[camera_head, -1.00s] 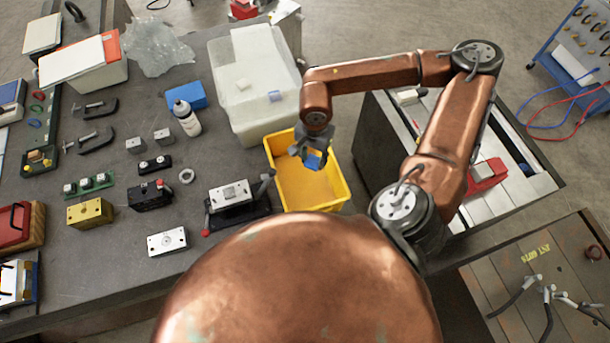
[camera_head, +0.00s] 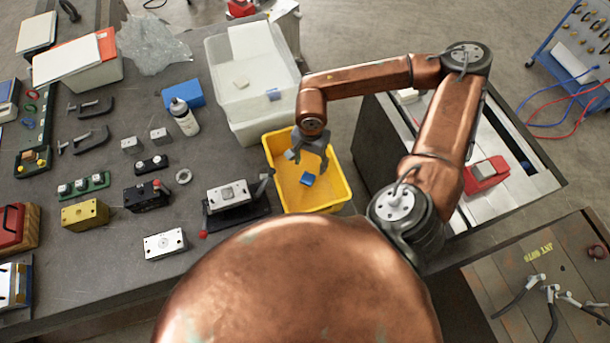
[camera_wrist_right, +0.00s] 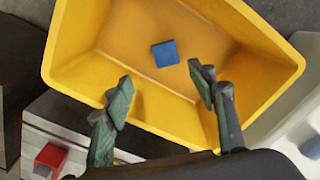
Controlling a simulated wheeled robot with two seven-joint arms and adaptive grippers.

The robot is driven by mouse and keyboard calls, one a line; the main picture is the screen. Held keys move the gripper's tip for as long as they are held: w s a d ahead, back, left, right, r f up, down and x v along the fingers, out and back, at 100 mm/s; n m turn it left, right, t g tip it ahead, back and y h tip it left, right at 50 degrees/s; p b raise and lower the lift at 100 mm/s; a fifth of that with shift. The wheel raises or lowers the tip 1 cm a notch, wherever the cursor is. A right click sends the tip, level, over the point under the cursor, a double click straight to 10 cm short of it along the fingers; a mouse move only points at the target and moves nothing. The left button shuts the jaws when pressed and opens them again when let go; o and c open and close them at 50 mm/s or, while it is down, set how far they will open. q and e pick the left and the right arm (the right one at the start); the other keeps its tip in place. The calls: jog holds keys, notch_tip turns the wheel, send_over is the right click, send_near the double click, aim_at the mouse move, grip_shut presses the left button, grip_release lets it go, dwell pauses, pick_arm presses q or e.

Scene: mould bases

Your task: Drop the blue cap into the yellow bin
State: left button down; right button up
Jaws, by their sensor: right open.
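The blue cap (camera_head: 307,179) is a small blue block shape inside the yellow bin (camera_head: 337,200). In the right wrist view the blue cap (camera_wrist_right: 165,53) shows against the yellow inside of the bin (camera_wrist_right: 75,40), apart from the fingers. I cannot tell whether it rests on the floor of the bin or is still falling. My right gripper (camera_head: 308,160) is over the bin, open and empty. In the right wrist view its two fingers (camera_wrist_right: 160,95) are spread apart. My left gripper is not in view.
A translucent white bin (camera_head: 225,90) stands just behind the yellow bin. A white bottle (camera_head: 184,118) and a blue box (camera_head: 186,94) stand to its left. A grey clamp fixture (camera_head: 232,197) is close to the yellow bin's left side.

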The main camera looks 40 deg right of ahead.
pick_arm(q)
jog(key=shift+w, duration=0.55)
pick_arm(e)
notch_tip(320, 180, up, 12)
jog(key=shift+w, duration=0.1)
dwell(0.5)
